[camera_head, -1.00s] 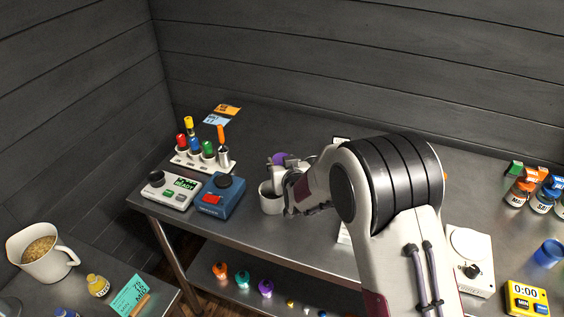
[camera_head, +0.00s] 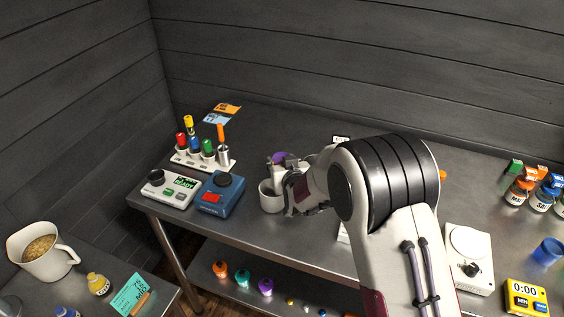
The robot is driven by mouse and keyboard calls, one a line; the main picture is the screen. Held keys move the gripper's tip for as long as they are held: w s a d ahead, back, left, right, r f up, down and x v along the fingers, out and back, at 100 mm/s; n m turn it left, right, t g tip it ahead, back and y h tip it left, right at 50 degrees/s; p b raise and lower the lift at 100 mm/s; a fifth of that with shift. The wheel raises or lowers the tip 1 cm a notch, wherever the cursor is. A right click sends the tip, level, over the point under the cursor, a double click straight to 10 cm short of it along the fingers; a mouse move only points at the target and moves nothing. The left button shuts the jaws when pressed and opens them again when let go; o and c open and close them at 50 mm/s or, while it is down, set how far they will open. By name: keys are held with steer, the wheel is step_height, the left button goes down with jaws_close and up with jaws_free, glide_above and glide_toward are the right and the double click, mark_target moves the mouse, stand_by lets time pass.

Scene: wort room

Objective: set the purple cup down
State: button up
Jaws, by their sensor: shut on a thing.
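The purple cup (camera_head: 279,158) shows only as a small purple patch behind my gripper, over the metal bench. Most of it is hidden by my gripper and wrist. My gripper (camera_head: 281,176) is shut on the purple cup, though its fingertips are hard to make out. A white cup-like vessel (camera_head: 270,198) stands on the bench right in front of and below my gripper. I cannot tell whether the purple cup touches the bench.
A blue device (camera_head: 219,196) and a white meter reading READY (camera_head: 171,189) stand left of my gripper. Behind them is a white rack (camera_head: 201,162) with coloured-top tubes. Cards (camera_head: 219,119) lie at the back. Bare bench (camera_head: 280,126) lies behind my gripper.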

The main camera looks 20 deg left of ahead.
steer(key=shift+s+f, duration=0.2)
steer(key=shift+f, duration=0.35)
steer(key=shift+s+f, duration=0.2)
steer(key=shift+f, duration=0.3)
steer(key=o, duration=1.2)
steer(key=shift+d, duration=0.1)
steer(key=shift+r, duration=0.1)
steer(key=r, duration=0.8)
steer(key=w+r, duration=0.1)
steer(key=r, duration=0.3)
steer(key=shift+a, duration=0.2)
steer(key=shift+d, duration=0.1)
